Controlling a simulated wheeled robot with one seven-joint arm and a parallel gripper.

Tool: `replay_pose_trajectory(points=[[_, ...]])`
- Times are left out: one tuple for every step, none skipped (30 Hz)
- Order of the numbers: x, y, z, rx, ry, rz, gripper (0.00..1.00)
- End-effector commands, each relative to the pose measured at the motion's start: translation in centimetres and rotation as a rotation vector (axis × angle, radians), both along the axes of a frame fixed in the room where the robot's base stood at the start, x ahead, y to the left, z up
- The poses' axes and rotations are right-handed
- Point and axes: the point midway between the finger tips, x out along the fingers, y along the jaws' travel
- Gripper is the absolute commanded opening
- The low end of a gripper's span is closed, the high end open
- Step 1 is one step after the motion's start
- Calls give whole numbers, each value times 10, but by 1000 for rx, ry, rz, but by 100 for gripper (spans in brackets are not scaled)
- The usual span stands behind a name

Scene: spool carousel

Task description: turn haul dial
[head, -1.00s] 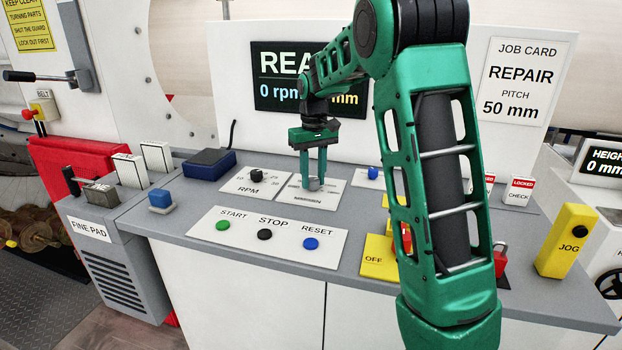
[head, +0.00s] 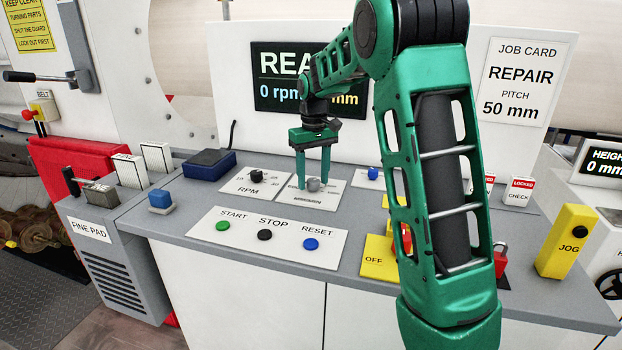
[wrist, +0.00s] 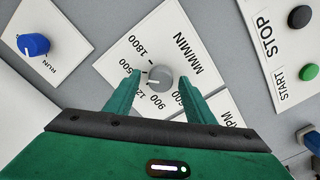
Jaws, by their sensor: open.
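The haul dial is a grey knob (wrist: 160,78) with a white pointer line, on a white plate (wrist: 120,58) marked MM/MIN with numbers from 600 to 1800. In the wrist view its pointer is near the 900 and 12.. marks. The knob also shows in the head view (head: 314,184). My gripper (wrist: 168,84) is open, with its green fingers on either side of the knob's near edge. In the head view my gripper (head: 313,182) points down over the plate. I cannot tell whether the fingers touch the knob.
A black RPM knob (head: 256,174) is on the left and a blue RUN knob (head: 373,173) on the right. START, STOP and RESET buttons (head: 264,235) lie in front. A yellow OFF block (head: 378,262) and red padlock (head: 501,258) are further right.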

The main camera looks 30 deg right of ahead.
Motion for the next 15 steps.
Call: replay_pose_trajectory(points=[[0, 0, 1, 0, 0, 0, 49], [0, 0, 3, 0, 0, 0, 49], [0, 0, 6, 0, 0, 0, 49], [0, 0, 9, 0, -1, 0, 49], [1, 0, 12, 0, -2, 0, 49], [1, 0, 18, 0, -3, 0, 49], [1, -1, 23, 0, -2, 0, 49], [1, -1, 29, 0, -3, -1, 49], [1, -1, 36, 0, -4, -2, 49], [1, -1, 42, 0, -3, -2, 49], [1, -1, 48, 0, -4, -2, 49], [1, -1, 55, 0, -3, -1, 49], [1, -1, 61, 0, -3, 0, 49], [2, -1, 66, 0, -3, 0, 49], [2, -1, 73, 0, -3, 0, 49]])
